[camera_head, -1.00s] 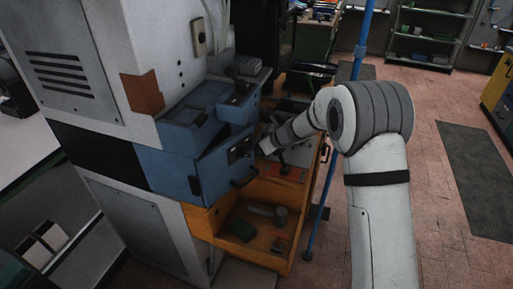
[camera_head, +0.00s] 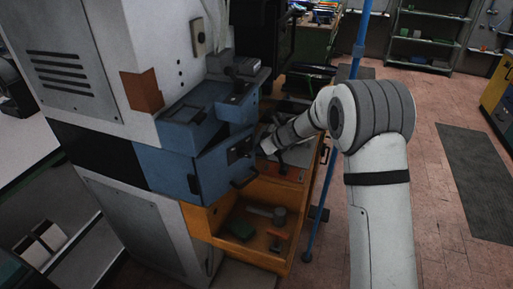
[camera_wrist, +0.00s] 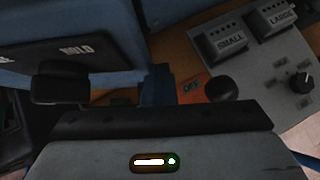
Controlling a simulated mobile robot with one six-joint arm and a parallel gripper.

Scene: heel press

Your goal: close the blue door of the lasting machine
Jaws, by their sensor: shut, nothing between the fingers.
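The blue door (camera_head: 213,174) of the lasting machine stands at an angle to the blue housing (camera_head: 165,168), partly open, in the head view. It has a dark plate and a dark handle (camera_head: 245,180) on its front. My gripper (camera_head: 263,142) is shut and empty, close to the right end of the door. Whether it touches the door cannot be told. In the wrist view, a dark plate marked HOLD (camera_wrist: 75,50) and a black knob or handle (camera_wrist: 60,86) lie at the upper left, beside my gripper.
An orange tray (camera_head: 222,213) with small tools sits below the door. A grey control panel (camera_wrist: 288,75) with SMALL and LARGE buttons and a knob lies to the right in the wrist view. A blue upright pole (camera_head: 337,150) stands right of the machine.

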